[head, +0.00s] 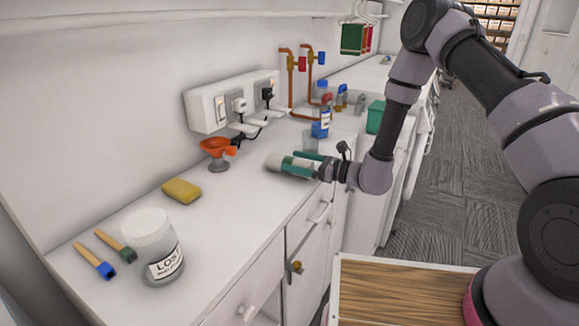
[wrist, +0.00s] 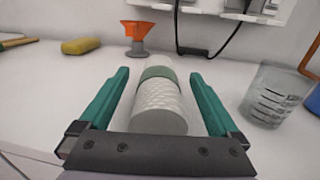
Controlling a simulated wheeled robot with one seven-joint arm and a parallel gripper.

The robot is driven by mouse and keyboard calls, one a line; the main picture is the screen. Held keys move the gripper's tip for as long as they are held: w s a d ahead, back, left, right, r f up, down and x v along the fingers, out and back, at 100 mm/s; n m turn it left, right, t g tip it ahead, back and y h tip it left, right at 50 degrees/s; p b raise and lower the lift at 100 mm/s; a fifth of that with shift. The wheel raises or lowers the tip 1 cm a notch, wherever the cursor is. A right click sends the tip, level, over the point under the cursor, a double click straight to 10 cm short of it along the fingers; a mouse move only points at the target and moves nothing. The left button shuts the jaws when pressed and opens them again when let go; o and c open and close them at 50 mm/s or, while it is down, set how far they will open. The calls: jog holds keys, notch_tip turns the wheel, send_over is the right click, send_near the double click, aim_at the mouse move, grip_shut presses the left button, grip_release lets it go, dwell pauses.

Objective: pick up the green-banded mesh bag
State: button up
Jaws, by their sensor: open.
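The green-banded mesh bag is a white, textured roll with a green band, lying on the white counter. In the wrist view the bag (wrist: 158,112) lies lengthwise between the two teal fingers, its near end close to the palm bar. My gripper (wrist: 158,76) is open, with a finger on each side of the bag and a visible gap at both sides. In the head view the bag's pale end (head: 273,160) shows past the fingers of my gripper (head: 293,164); the rest is largely hidden by them.
An orange funnel on a grey stand (head: 217,150) is just beyond the bag. A clear ribbed glass (wrist: 272,95) stands to the right. A yellow sponge (head: 182,191), a labelled jar (head: 152,247) and two brushes (head: 95,262) lie nearer. A socket box (head: 205,112) is on the wall.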

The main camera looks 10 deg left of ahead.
jog(key=shift+x, duration=1.15)
jog(key=c, duration=1.4)
jog(key=shift+c, duration=0.2)
